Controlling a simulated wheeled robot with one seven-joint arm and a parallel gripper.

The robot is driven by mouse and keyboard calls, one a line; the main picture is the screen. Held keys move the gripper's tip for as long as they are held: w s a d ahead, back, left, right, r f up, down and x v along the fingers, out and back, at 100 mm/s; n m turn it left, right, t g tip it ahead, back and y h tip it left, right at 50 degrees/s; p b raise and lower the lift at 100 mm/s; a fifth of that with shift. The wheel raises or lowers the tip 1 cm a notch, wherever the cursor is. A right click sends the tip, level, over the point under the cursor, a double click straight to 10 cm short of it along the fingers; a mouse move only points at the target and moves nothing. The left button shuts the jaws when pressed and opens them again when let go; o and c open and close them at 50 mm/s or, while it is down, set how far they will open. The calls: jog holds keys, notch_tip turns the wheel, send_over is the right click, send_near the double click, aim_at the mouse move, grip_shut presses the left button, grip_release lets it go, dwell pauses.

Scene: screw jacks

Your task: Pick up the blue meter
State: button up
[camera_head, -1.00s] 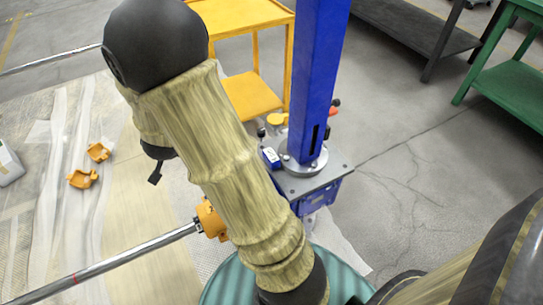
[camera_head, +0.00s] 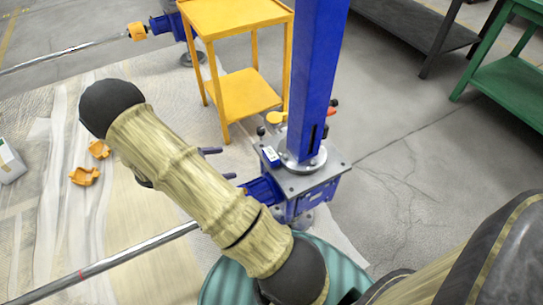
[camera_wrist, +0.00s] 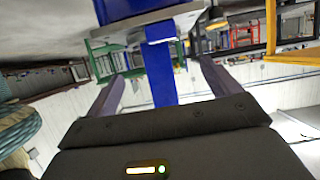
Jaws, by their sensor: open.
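The blue meter (camera_head: 270,156), a small blue device with a pale face, sits on the grey top plate of the blue screw jack (camera_head: 317,180) in the head view, left of the tall blue post. My gripper (camera_head: 222,164) is open and empty left of the jack, its purple-grey fingertips pointing toward it and apart from the meter. My forearm hides the rest of the gripper. In the wrist view my gripper (camera_wrist: 160,83) shows both fingers spread, with the blue post (camera_wrist: 160,70) seen beyond between them. I cannot make out the meter there.
A yellow cart (camera_head: 245,92) stands behind the jack. A metal rod (camera_head: 120,256) runs across the lower left. Orange clamp parts (camera_head: 84,176) lie on the floor sheet. A green table (camera_head: 505,80) stands at right. The floor right of the jack is clear.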

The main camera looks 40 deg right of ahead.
jog(key=b, duration=0.4)
send_near(266, 156)
jog(key=x, duration=0.4)
jog(key=shift+s+d+f, duration=0.15)
jog(key=shift+s, duration=0.15)
jog(key=shift+d, duration=0.4)
jog(key=b+x, duration=0.3)
jog(key=x, duration=0.2)
jog(key=shift+w+f, duration=0.1)
jog(key=shift+f, duration=0.05)
